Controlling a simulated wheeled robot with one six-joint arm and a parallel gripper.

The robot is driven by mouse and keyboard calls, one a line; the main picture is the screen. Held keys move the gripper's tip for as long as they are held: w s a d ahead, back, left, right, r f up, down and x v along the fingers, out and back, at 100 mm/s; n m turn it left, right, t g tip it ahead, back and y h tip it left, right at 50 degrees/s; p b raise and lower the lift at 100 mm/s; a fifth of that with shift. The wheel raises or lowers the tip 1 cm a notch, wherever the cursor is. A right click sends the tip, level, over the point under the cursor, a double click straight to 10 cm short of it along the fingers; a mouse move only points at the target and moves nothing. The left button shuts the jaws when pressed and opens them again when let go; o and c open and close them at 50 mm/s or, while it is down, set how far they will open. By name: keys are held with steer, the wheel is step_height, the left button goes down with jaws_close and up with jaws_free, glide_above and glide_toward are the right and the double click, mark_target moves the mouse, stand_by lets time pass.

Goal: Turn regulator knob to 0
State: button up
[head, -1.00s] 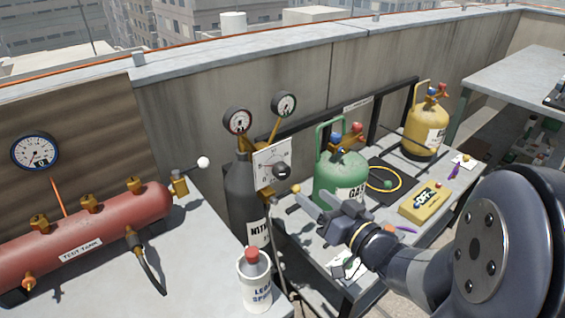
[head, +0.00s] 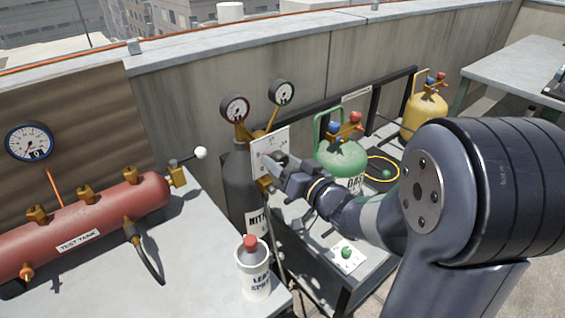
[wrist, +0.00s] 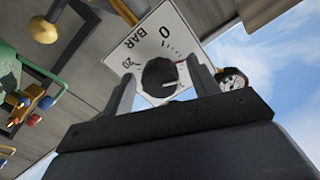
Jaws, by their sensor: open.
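The regulator knob (wrist: 160,78) is a round black knob on a white dial plate (wrist: 170,30) marked 0, 20 and BAR in the wrist view. A light pointer mark shows on the knob, on the side away from the 20. My gripper (wrist: 163,80) is open, with one finger on each side of the knob; I cannot tell whether they touch it. In the head view the dial plate (head: 271,141) stands by the grey nitrogen cylinder (head: 237,190), and my gripper (head: 272,170) is in front of it, hiding the knob.
Two gauges (head: 235,107) (head: 281,92) sit above the plate. A green gas cylinder (head: 338,157) stands right of my gripper, a yellow one (head: 425,112) farther back. A red test tank (head: 85,228) and a white spray can (head: 253,270) are on the left table.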

steer(key=c, duration=1)
steer(key=shift+n+b, duration=0.35)
steer(key=shift+n, duration=0.05)
steer(key=n+b, duration=0.2)
steer(key=shift+f+n, duration=0.2)
steer(key=shift+n, duration=0.2)
steer(key=n+b, duration=0.3)
steer(key=shift+n, duration=0.3)
steer(key=n+b, duration=0.3)
steer(key=n, duration=0.3)
steer(key=shift+r+b, duration=0.15)
steer(key=shift+b, duration=0.2)
steer(key=shift+n, duration=0.3)
